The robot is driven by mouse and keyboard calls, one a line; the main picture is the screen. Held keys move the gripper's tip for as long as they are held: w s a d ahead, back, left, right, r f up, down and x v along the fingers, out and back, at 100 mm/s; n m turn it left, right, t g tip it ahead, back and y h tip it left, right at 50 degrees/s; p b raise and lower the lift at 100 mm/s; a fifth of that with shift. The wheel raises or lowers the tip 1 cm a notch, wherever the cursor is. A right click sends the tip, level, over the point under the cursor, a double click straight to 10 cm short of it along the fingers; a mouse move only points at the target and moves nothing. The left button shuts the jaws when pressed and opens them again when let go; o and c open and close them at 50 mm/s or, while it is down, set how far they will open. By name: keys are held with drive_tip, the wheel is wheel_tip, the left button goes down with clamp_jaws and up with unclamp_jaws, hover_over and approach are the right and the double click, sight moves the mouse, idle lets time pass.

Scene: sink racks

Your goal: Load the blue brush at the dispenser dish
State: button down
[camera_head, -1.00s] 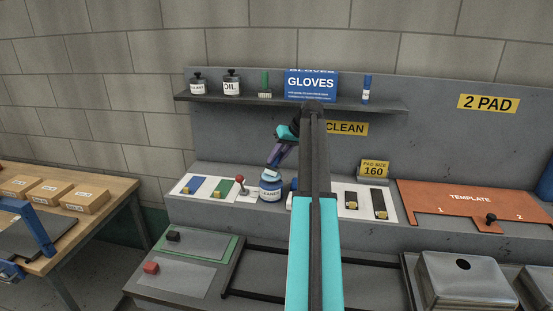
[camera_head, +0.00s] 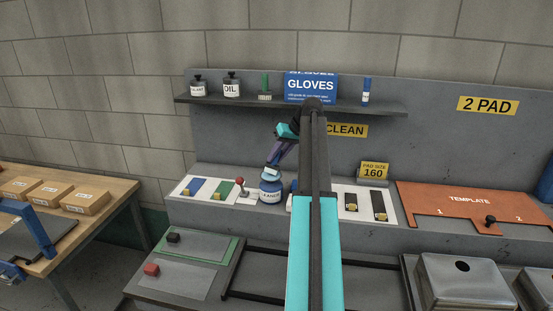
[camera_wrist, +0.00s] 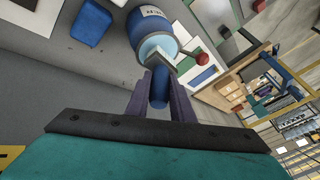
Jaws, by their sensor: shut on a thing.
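The blue brush shows in the wrist view as a blue handle (camera_wrist: 159,90) between my fingers, with a grey end pointing at the dispenser. My gripper (camera_wrist: 168,88) is shut on it; in the head view my gripper (camera_head: 272,168) is just above the dispenser. The dispenser (camera_head: 270,190) is a blue labelled jar standing on the bench ledge. In the wrist view its pale blue dish (camera_wrist: 158,46) faces my gripper. The brush's grey end overlaps the dish's edge there; I cannot tell whether they touch. The bristles are hard to make out.
A red-knobbed lever (camera_head: 240,182) stands close left of the dispenser. A blue block (camera_wrist: 91,23) stands on its other side. The shelf (camera_head: 225,98) with bottles and a gloves box (camera_head: 310,86) is above. My arm hides the middle of the bench.

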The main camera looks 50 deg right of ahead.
drive_tip(key=shift+r+p, duration=1.1)
drive_tip(key=shift+r, duration=1.65)
drive_tip(key=shift+w, duration=0.1)
drive_tip(key=w+a+f+n+y+b, duration=0.15)
drive_tip(key=w+a, duration=0.25)
drive_tip(key=a, duration=0.6)
drive_tip(key=w+a+f+n+g+b, duration=0.1)
drive_tip(key=w+a+f+b, duration=0.15)
drive_tip(key=w+a, duration=0.45)
drive_tip(key=w+a+f+n+y+b, duration=0.1)
drive_tip(key=w+a+f+n+b, duration=0.15)
drive_tip(key=a, duration=0.95)
drive_tip(key=s+a+f+b, duration=0.1)
drive_tip(key=s+a+f, duration=0.1)
drive_tip(key=a, duration=0.7)
drive_tip(key=s+a+f+b, duration=0.1)
drive_tip(key=a+f, duration=0.3)
drive_tip(key=a, duration=0.5)
drive_tip(key=s+a+f+b, duration=0.1)
drive_tip(key=s+a+f, duration=0.2)
drive_tip(key=a, duration=0.7)
drive_tip(key=shift+s+n+g, duration=0.3)
drive_tip(key=shift+s, duration=0.25)
